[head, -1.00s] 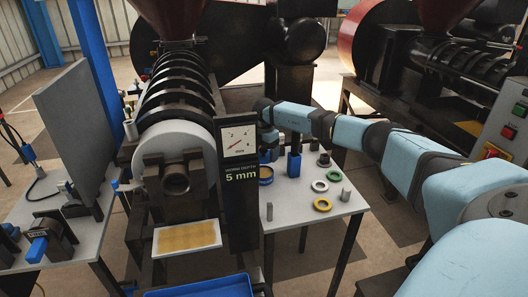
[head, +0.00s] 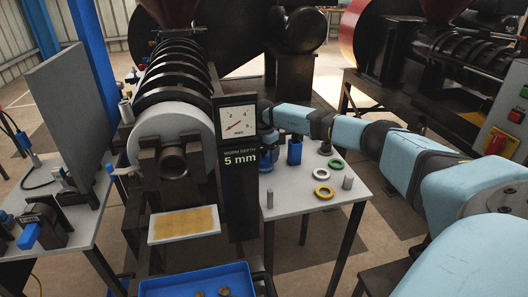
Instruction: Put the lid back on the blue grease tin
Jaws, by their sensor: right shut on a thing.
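The blue grease tin (head: 268,167) stands on the right-hand grey table, just right of the dial post, which partly hides it. My right gripper (head: 270,148) is over the tin, pointing down, and is shut on a blue thing that looks like the lid. Its fingertips and the lid's edge are small and dark here. The tin's brown contents do not show now. I cannot tell whether the lid touches the rim or sits level. My left gripper is not in view.
The dial post (head: 238,175) stands close left of the tin. A blue holder (head: 294,152), a green ring (head: 337,165), a white ring (head: 321,174), a yellow ring (head: 323,192) and small metal cylinders share the grey table (head: 296,198). A blue tray (head: 195,284) is in front.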

